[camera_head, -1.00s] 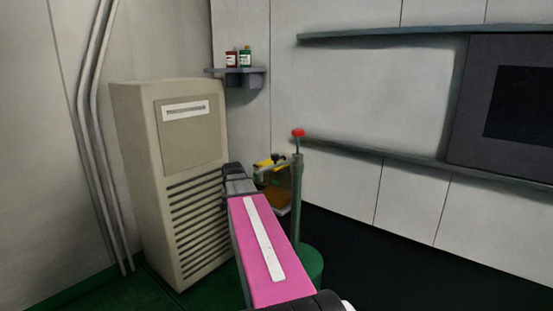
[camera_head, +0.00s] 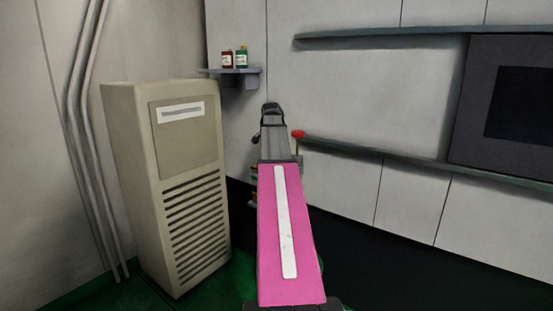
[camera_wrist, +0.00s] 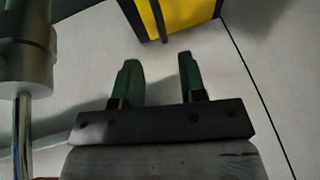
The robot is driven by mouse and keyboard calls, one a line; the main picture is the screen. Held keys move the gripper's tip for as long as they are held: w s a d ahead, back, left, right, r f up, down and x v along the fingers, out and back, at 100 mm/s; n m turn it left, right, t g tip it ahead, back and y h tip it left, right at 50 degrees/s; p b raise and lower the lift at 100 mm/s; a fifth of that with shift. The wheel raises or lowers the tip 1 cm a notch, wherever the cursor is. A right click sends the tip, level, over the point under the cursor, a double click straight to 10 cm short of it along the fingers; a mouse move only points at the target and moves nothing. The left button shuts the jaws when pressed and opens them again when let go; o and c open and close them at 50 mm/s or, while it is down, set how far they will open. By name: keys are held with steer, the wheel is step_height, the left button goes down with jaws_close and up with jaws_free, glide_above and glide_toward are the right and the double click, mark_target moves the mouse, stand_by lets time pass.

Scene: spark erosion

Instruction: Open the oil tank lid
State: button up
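My gripper (camera_wrist: 158,62) shows in the wrist view with two dark green fingers held apart. Nothing is between them. A yellow box-like thing with black edges (camera_wrist: 178,14) is just beyond the fingertips at the top of that view, apart from them. I cannot tell whether it belongs to the oil tank. In the head view my pink arm reaches forward and covers most of what stands in the middle. I cannot make out the oil tank or its lid there. A red knob (camera_head: 298,134) shows just right of my arm's far end.
A beige cabinet with vents (camera_head: 165,180) stands on the left, near wall pipes (camera_head: 85,130). In the wrist view a metal cylinder with a rod (camera_wrist: 25,65) is close on the left.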

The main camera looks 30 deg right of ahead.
steer(key=x, duration=0.8)
steer(key=shift+w, duration=0.1)
jaws_close()
